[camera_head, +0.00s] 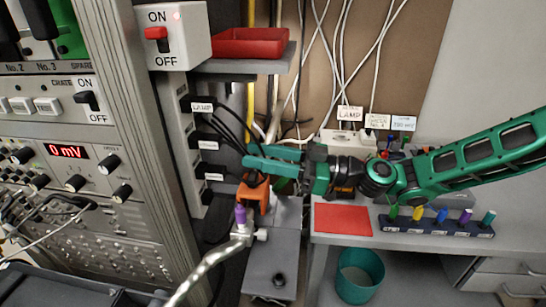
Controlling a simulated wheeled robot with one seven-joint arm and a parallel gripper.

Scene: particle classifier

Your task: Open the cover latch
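My gripper (247,155) reaches in from the right, its two green fingers pointing left toward the rack. I cannot make out for certain which part is the cover latch.
An instrument rack (70,225) fills the left. Black cables plug into a labelled panel (203,150) beside my gripper. A grey box (270,265) stands below. To the right are a red mat (342,219), a rack of coloured pieces (436,225) and a teal bin (359,276).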

